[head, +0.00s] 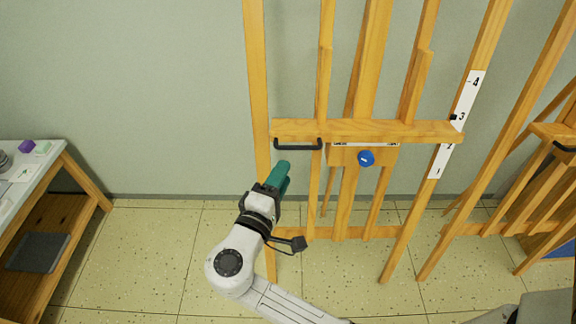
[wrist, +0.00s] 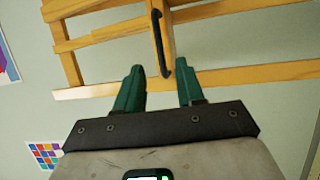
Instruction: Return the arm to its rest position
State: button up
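My gripper (head: 283,168) is in the middle of the head view, in front of a wooden easel, with its teal fingers pointing up and slightly right. Its tips appear just below the black handle (head: 298,144) on the easel's crossbar (head: 370,130). In the wrist view the fingers of my gripper (wrist: 160,72) stand apart, open and empty. The lower end of the black handle (wrist: 158,35) appears between the tips there. I cannot tell how far it is from them. My arm reaches up from the bottom of the head view.
The easel has a blue knob (head: 366,158) and a numbered white scale (head: 468,100). Another easel (head: 548,165) stands at right. A side table (head: 48,165) with small items stands at left. Tiled floor (head: 150,250) between table and easel is clear.

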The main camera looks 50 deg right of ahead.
jog(key=shift+s+a, duration=0.15)
jog(key=shift+a, duration=0.25)
dwell(0.3)
jog(key=s+d+f+m+g+y, duration=0.2)
jog(key=s+d+f+g+y, duration=0.15)
jog(key=s+f+y, duration=0.35)
jog(key=s+a+f+m+y, duration=0.1)
jog(key=s+a+f+y, duration=0.6)
jog(key=s+f+y, duration=0.3)
jog(key=shift+s+a+f+m, duration=0.25)
jog(key=shift+s+m, duration=0.05)
jog(key=shift+s, duration=0.3)
jog(key=shift+g, duration=0.25)
dwell(1.0)
